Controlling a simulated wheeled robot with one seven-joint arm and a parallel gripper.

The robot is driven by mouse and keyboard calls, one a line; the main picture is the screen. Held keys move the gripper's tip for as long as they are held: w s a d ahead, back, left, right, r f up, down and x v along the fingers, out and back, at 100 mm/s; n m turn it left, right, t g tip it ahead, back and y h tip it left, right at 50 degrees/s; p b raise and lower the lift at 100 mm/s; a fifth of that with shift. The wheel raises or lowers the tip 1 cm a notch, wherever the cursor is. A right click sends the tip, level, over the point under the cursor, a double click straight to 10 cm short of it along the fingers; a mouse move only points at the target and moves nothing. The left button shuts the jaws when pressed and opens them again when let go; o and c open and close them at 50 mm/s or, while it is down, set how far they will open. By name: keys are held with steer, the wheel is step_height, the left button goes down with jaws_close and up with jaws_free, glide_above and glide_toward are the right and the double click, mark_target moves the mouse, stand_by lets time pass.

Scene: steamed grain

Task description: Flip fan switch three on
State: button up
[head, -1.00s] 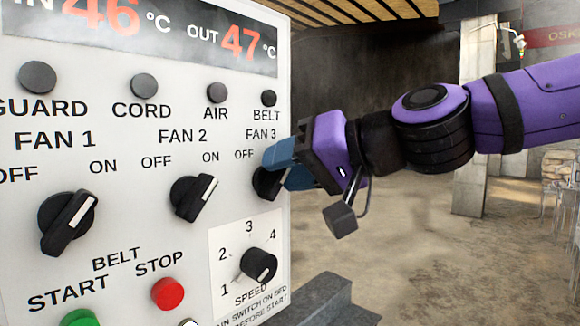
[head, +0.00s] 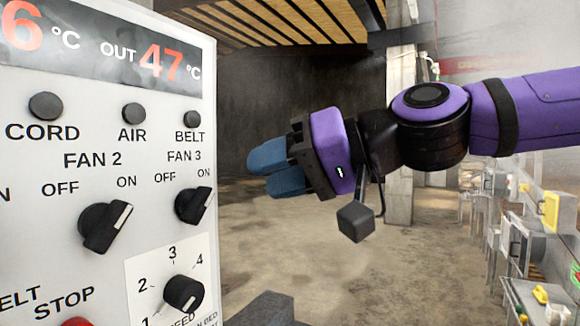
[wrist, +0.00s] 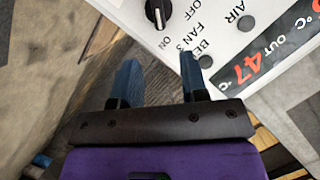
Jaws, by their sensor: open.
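The FAN 3 switch (head: 190,206) is a black rotary knob with a white pointer line, on the right side of the white panel. Its pointer is tilted up and right, toward the ON label. The knob also shows at the top of the wrist view (wrist: 152,12), its white line on the ON side. My gripper (head: 262,174), with blue fingers, is to the right of the panel, apart from the knob. In the wrist view its fingers (wrist: 160,62) are spread with nothing between them.
The FAN 2 knob (head: 103,226) is left of FAN 3, its pointer also toward ON. The SPEED dial (head: 183,293) is below, and the BELT button (head: 192,119) above. Open floor (head: 330,240) lies right of the panel.

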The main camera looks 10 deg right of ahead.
steer(key=shift+v, duration=0.95)
